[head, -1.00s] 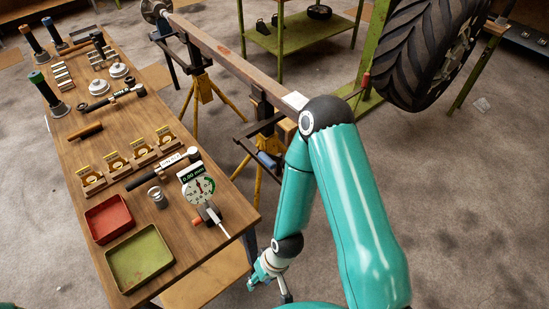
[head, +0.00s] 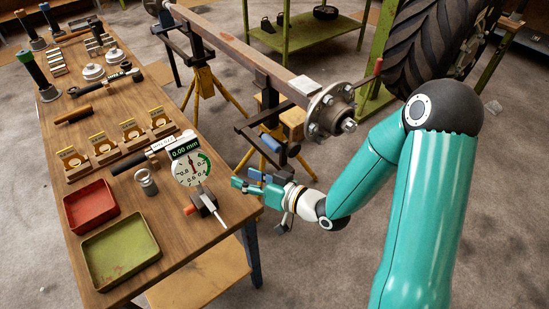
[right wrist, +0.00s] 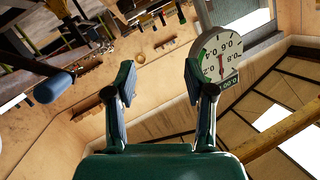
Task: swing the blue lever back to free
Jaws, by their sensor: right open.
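The blue lever (head: 270,143) is a short blue handle below the beam, near the hub end and the yellow stand. It also shows as a blue cylinder (right wrist: 54,87) at the left of the right wrist view. My right gripper (head: 246,180) is just left of and nearer than the lever, apart from it, with its fingers pointing left toward the bench. In the right wrist view the fingers (right wrist: 160,80) are spread with nothing between them. My left gripper is out of view.
The dial gauge (head: 191,168) stands at the bench edge close to my right fingertips. A red tray (head: 90,204) and a green tray (head: 121,251) lie on the bench. The hub (head: 331,109) and tyre (head: 440,45) are to the right. Floor between bench and arm is open.

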